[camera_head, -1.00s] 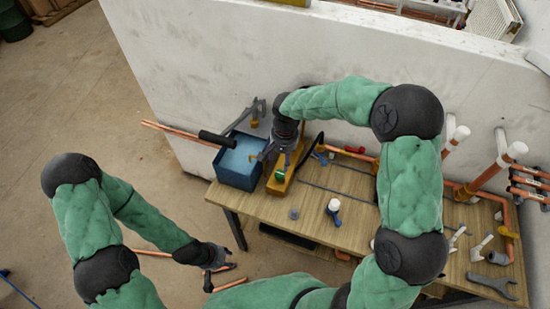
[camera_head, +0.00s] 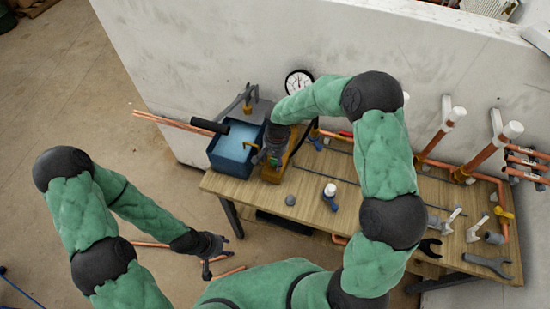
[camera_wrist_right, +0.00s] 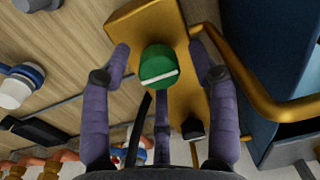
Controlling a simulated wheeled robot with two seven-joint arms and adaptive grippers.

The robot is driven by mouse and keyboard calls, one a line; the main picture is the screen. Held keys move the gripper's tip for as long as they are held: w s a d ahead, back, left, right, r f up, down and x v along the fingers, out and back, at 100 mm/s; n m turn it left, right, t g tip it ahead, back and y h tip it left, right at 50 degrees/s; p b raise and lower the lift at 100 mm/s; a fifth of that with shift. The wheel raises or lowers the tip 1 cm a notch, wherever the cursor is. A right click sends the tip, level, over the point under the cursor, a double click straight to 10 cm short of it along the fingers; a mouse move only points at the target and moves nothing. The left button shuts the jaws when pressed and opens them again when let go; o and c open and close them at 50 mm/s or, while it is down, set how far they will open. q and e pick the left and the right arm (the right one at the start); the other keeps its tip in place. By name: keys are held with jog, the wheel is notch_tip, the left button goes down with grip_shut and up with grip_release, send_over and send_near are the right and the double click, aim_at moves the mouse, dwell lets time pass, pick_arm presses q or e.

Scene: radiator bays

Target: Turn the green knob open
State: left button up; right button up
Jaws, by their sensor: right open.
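The green knob (camera_wrist_right: 158,68), round with a pale bar across its face, sits on a yellow-brown block (camera_wrist_right: 187,80) in the right wrist view. My right gripper (camera_wrist_right: 160,55) is open, with its purple-grey fingers spread on both sides of the knob and a third finger below it. I cannot tell whether any finger touches the knob. In the head view my right gripper (camera_head: 270,154) is over the block beside the blue tank, and the knob is mostly hidden. My left gripper (camera_head: 217,246) hangs low at the left of the bench, fingers apart and empty.
The blue water tank (camera_head: 237,146) stands beside the block, with a yellow pipe (camera_wrist_right: 235,85) close to the fingers. A white-capped blue fitting (camera_head: 330,194) and several tools lie on the wooden bench (camera_head: 305,212). Copper pipes (camera_head: 480,160) stand at the right. A gauge (camera_head: 299,82) is on the wall.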

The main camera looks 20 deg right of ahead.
jog(key=c, duration=1.1)
jog(key=shift+w+r+n, duration=0.1)
jog(key=shift+n, duration=0.5)
jog(key=shift+c, duration=0.2)
jog(key=shift+n, duration=1.1)
jog(key=n+p, duration=0.1)
jog(key=n, duration=0.4)
jog(key=shift+w+r+n, duration=0.1)
jog(key=shift+n, duration=0.2)
jog(key=n+p, duration=0.1)
jog(key=n, duration=0.3)
jog(key=n+p, duration=0.1)
jog(key=n, duration=0.3)
jog(key=shift+a+n, duration=0.1)
jog(key=shift+n, duration=0.5)
